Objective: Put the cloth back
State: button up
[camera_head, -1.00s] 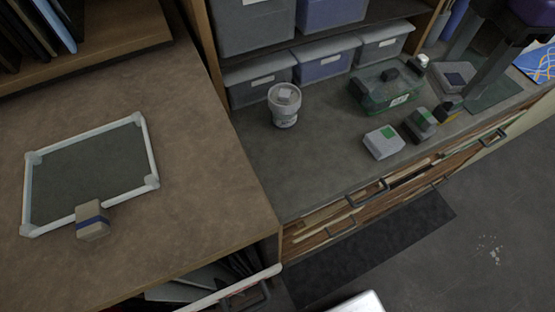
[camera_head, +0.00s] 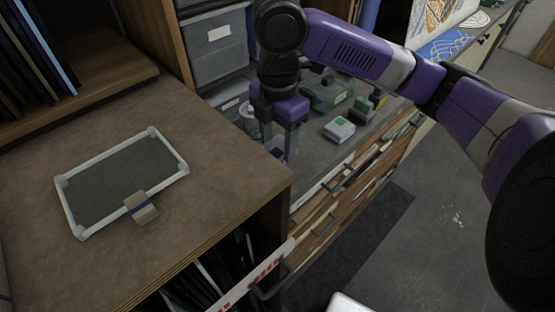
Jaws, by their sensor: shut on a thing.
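My gripper (camera_head: 281,150) points down over the near left part of the grey bench, close to the side edge of the brown tabletop. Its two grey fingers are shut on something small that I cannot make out. I cannot identify a cloth for certain. A beige block with a dark blue band (camera_head: 141,207) rests on the near edge of a white-framed dark panel (camera_head: 125,178), which lies on the brown tabletop. The gripper is to the right of both and apart from them.
A pale jar (camera_head: 247,118) stands behind the gripper, partly hidden. A green case (camera_head: 335,92) and a small white box with a green patch (camera_head: 339,130) stand to the right. Grey bins (camera_head: 214,55) fill the shelf behind. The brown tabletop (camera_head: 235,190) right of the panel is clear.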

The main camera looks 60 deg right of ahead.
aim_at(279, 146)
jog(key=shift+d+f, duration=0.1)
jog(key=shift+f, duration=3)
jog(key=o, duration=1.3)
jog(key=shift+o, duration=0.2)
notch_tip(279, 146, up, 12)
jog(key=shift+r+b, duration=0.1)
jog(key=shift+b, duration=0.2)
